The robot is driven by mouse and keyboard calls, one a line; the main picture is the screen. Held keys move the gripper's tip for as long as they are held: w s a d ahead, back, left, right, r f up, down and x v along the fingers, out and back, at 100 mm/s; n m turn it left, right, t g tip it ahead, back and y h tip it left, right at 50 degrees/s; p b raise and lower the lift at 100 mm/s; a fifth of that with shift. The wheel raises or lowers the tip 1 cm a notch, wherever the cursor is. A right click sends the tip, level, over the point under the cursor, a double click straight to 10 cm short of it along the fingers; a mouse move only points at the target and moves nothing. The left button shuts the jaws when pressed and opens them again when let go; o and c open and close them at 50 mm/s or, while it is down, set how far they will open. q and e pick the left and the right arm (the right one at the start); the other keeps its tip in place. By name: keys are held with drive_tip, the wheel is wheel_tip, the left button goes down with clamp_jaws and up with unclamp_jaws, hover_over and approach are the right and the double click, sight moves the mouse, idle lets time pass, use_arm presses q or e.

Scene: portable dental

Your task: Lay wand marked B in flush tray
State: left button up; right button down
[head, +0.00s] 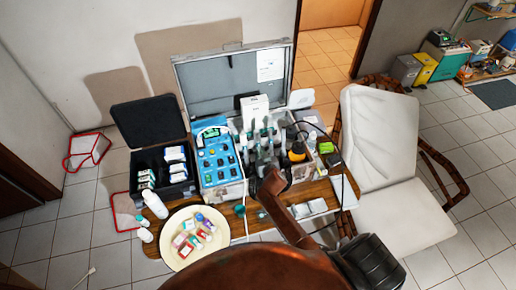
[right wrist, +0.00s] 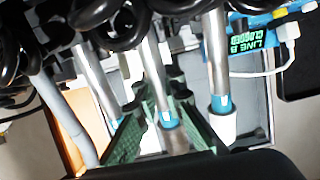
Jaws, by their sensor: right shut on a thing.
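My right gripper (head: 268,180) is over the front of the open case, among the upright wands. In the right wrist view, the green-grey fingers of my right gripper (right wrist: 165,125) close around a metal wand (right wrist: 152,75) with a blue band. Another metal wand (right wrist: 217,60) with a blue band and white lower end stands at its right, and one more (right wrist: 97,85) at its left. I can read no letter on the held wand. Small white trays (head: 308,208) lie on the table's front; I cannot tell if one is the flush tray. My left gripper is not in view.
A display reading "LINE B CLOSED" (right wrist: 246,38) is on the blue panel (head: 215,150). The case lid (head: 230,78) stands open behind. A round cream plate (head: 178,258) with small boxes is at the left. Black coiled hoses (right wrist: 110,25) crowd the wands. A white chair (head: 378,140) stands right.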

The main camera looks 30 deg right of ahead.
sight(258, 140)
drive_tip(key=shift+w+d+r+p, duration=0.1)
drive_tip(key=shift+w+r+p, duration=0.3)
drive_tip(key=shift+r+p, duration=0.55)
drive_tip(key=shift+w+d+r+p, duration=0.1)
drive_tip(key=shift+w+r+p, duration=0.45)
drive_tip(key=shift+r, duration=0.65)
drive_tip(key=shift+w+d+r+p, duration=0.1)
drive_tip(key=shift+w+r+p, duration=0.15)
drive_tip(key=shift+r+p, duration=0.75)
drive_tip(key=shift+a, duration=0.1)
